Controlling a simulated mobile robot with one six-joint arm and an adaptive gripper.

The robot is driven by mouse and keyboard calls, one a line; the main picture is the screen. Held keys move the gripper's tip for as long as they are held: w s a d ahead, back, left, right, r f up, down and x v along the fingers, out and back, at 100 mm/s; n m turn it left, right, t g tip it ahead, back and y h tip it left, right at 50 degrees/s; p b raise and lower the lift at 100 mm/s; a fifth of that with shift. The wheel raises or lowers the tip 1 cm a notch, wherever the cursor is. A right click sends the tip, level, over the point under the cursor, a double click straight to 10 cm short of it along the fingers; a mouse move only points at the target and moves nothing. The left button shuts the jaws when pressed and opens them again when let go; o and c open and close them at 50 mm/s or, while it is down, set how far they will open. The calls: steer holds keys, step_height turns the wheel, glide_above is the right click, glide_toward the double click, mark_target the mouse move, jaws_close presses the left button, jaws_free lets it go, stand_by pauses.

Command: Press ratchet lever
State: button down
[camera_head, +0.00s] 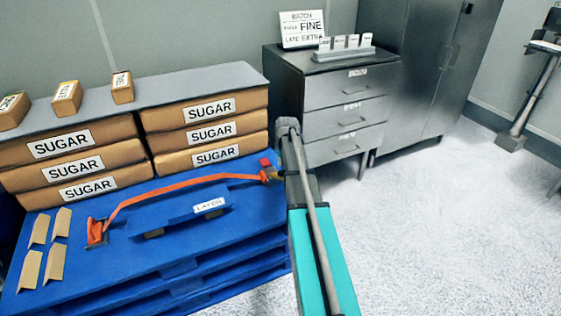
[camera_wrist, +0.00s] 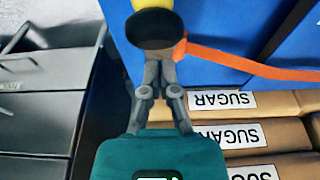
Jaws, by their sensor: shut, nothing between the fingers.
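An orange strap (camera_head: 180,187) runs across the blue pallet top, from an orange-red metal fitting (camera_head: 97,231) at its left end to a small red and yellow-brown piece (camera_head: 265,174) at the right edge. In the wrist view the strap (camera_wrist: 250,64) reaches an orange part beside a dark rounded piece (camera_wrist: 152,32) with a yellow top. This may be the ratchet lever; I cannot tell for certain. My gripper (camera_wrist: 158,66) is shut and empty, its tips right at the dark piece. I cannot tell whether they touch it. In the head view my arm hides most of the gripper.
Stacked sugar sacks (camera_head: 205,132) stand behind the strap under a grey board (camera_head: 170,90) bearing small boxes. Cardboard corner pieces (camera_head: 38,228) lie at the left. A grey drawer cabinet (camera_head: 345,95) stands behind my arm.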

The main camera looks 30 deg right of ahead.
steer(key=shift+s+f, duration=0.25)
steer(key=shift+f, duration=0.15)
steer(key=shift+s+d+f+b, duration=0.15)
steer(key=shift+s+b, duration=0.1)
steer(key=shift+b, duration=0.15)
